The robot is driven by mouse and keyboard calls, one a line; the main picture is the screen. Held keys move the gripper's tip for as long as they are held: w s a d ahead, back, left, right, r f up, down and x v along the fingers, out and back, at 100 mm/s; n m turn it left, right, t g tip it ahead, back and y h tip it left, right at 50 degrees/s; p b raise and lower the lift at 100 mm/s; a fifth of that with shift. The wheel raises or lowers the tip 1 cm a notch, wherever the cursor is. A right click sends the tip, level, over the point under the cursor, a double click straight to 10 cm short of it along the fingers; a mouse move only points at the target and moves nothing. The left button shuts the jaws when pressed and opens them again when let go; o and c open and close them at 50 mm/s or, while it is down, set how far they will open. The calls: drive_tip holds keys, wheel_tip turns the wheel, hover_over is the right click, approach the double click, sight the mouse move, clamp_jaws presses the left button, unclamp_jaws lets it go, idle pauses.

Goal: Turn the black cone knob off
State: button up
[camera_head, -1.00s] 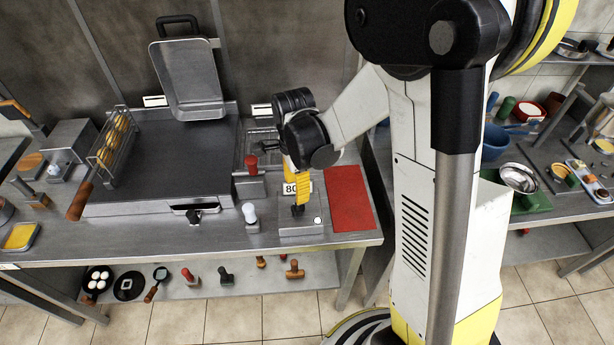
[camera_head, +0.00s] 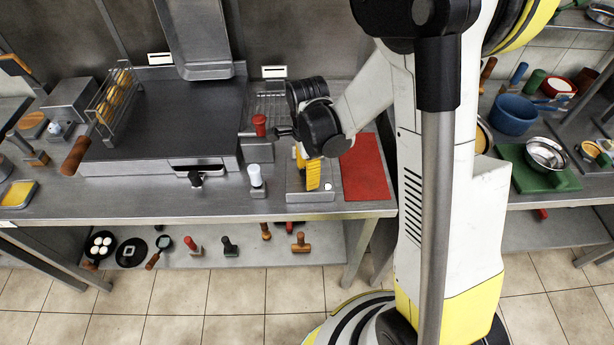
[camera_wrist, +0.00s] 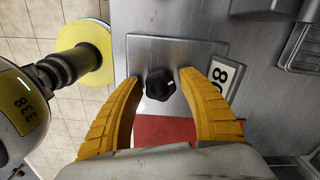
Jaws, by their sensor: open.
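The black cone knob (camera_wrist: 160,84) stands on a grey metal control box in the wrist view. It is dark and faceted, with a small white mark toward its right side. My gripper (camera_wrist: 159,79) is open, its two yellow fingers on either side of the knob. Small gaps seem to show between fingertips and knob; I cannot tell whether either touches. In the head view my gripper (camera_head: 308,178) is over the control box (camera_head: 306,196) at the counter's front right, and its fingers hide the knob. A small white round spot shows on the box beside the fingers.
A red mat (camera_head: 364,167) lies right of the box. A white-topped lever (camera_head: 256,180) and a red-topped knob (camera_head: 259,125) stand to its left. The griddle (camera_head: 160,125) has another black knob (camera_head: 196,179) on its front. A number plate (camera_wrist: 222,78) is close to one finger.

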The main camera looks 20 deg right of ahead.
drive_tip(key=shift+c, duration=0.2)
clamp_jaws()
drive_tip(key=n+b, duration=0.1)
drive_tip(key=n, duration=0.4)
drive_tip(key=shift+f, duration=0.1)
drive_tip(key=shift+n+b, duration=0.3)
drive_tip(key=shift+n, duration=0.7)
drive_tip(key=n+b, duration=0.1)
drive_tip(key=n, duration=0.6)
